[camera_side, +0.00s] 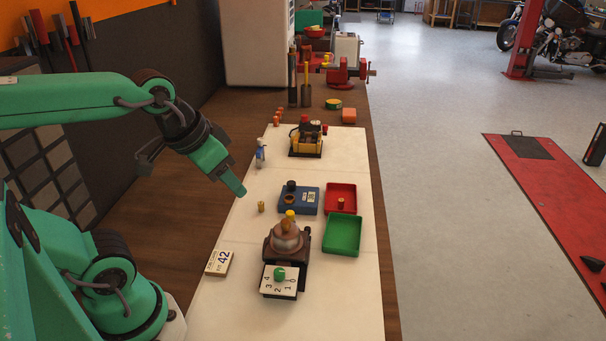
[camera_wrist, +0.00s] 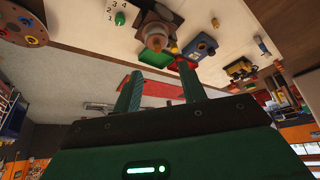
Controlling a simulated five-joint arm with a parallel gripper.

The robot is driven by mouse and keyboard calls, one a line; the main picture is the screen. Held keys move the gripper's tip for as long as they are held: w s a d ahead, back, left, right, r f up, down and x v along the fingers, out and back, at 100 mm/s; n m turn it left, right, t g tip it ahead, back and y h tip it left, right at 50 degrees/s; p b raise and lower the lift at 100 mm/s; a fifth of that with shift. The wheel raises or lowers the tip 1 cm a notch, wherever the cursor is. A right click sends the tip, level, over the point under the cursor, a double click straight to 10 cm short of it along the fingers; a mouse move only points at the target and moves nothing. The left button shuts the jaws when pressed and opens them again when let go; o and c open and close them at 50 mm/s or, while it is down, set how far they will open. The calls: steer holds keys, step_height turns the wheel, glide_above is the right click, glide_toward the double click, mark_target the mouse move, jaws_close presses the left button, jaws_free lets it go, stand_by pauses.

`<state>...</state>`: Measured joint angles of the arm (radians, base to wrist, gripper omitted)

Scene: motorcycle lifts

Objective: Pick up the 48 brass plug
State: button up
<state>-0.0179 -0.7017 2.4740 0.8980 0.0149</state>
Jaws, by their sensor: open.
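A small brass plug (camera_side: 261,207) stands on the white bench mat, left of a blue box (camera_side: 300,199). No number can be read on it. A small brownish piece (camera_side: 340,204) lies in the red tray (camera_side: 341,190). My gripper (camera_side: 239,189) is above the mat, up and left of the brass plug and apart from it. In the wrist view, my gripper (camera_wrist: 160,67) has its two fingers spread with nothing held between them.
A green tray (camera_side: 343,235) adjoins the red one. A dial plate (camera_side: 279,282) sits before the fixture, and a card marked 42 (camera_side: 219,262) lies left of it. A spray bottle (camera_side: 260,154) and yellow-black device (camera_side: 307,141) stand farther back.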

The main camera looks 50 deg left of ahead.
steer(key=w+a+f+g, duration=0.2)
steer(key=w+a, duration=0.2)
steer(key=w, duration=0.3)
steer(key=g, duration=0.3)
glide_above(261, 203)
steer(key=shift+n, duration=0.3)
steer(key=f, duration=1.3)
steer(key=shift+d+f, duration=0.3)
steer(key=shift+f, duration=0.05)
steer(key=shift+w+a+f, duration=0.1)
steer(key=shift+a+f, duration=0.25)
steer(key=shift+f, duration=1.4)
steer(key=shift+f, duration=2.6)
